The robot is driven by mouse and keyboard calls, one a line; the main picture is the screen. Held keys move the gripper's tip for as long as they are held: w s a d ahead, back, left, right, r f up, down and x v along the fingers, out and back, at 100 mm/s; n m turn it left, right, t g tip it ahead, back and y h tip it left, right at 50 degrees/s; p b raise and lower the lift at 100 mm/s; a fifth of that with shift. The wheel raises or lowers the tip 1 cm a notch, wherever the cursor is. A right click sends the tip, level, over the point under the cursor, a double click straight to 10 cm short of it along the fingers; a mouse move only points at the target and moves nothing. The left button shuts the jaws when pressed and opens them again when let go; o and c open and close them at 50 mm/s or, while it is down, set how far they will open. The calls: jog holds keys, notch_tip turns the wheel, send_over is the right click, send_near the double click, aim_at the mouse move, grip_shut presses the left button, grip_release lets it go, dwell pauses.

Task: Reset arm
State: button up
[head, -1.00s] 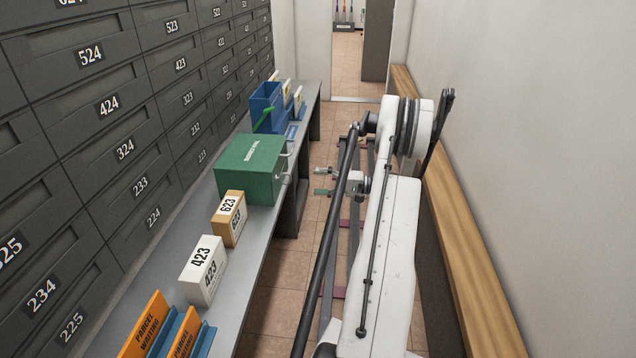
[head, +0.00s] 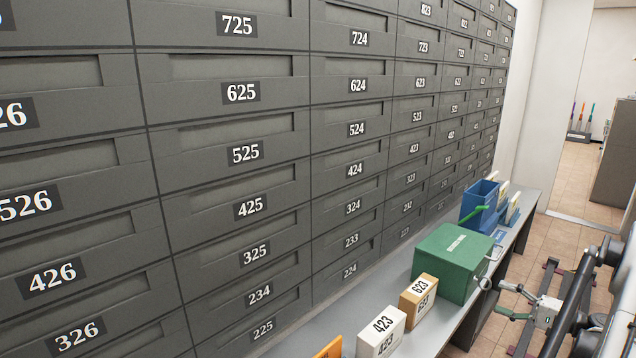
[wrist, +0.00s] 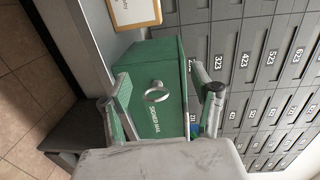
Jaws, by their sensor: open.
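My gripper (head: 525,303) is at the right of the head view, beside the shelf edge, with its fingers pointing left toward the green box. It is open and empty, its fingers spread apart in the wrist view (wrist: 165,100). The green signed-mail box (head: 452,262) with a ring handle stands on the grey shelf. In the wrist view the green box (wrist: 160,65) shows between and beyond the fingers, with its ring handle facing me. My arm shows at the right edge of the head view.
Numbered grey mailboxes (head: 250,152) fill the wall. On the shelf (head: 400,342) stand a white 423 parcel (head: 382,330), a tan 623 parcel (head: 420,298) and a blue bin (head: 478,203). An orange parcel sign (head: 328,348) shows at the bottom. Tiled floor (head: 560,235) is open beyond the shelf.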

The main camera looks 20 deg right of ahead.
jog(key=w+a+r+n+g, duration=0.1)
jog(key=w+a+r+g, duration=0.1)
jog(key=w+a+r, duration=0.45)
jog(key=w+a+r+n+g, duration=0.15)
jog(key=w+a+r, duration=0.25)
jog(key=w+a, duration=0.4)
jog(key=a+r+n+g+h, duration=0.15)
jog(key=a+r, duration=0.25)
jog(key=a, duration=0.6)
jog(key=a+r+g, duration=0.3)
jog(key=a, duration=0.6)
jog(key=s+a+r+n+g+h, duration=0.15)
jog(key=s+a, duration=0.25)
jog(key=a, duration=0.5)
jog(key=s+a+r+n+h, duration=0.1)
jog(key=s+a+r+n, duration=0.2)
jog(key=a, duration=0.5)
jog(key=s+a+f+n+h, duration=0.1)
jog(key=s+a+n, duration=0.1)
jog(key=s+a, duration=0.4)
jog(key=s+a+f+n+h, duration=0.2)
jog(key=s+a+n, duration=0.1)
jog(key=s, duration=0.5)
notch_tip(320, 180, up, 18)
jog(key=p, duration=1.8)
jog(key=shift+s+r+t, duration=0.25)
jog(key=shift+t, duration=0.2)
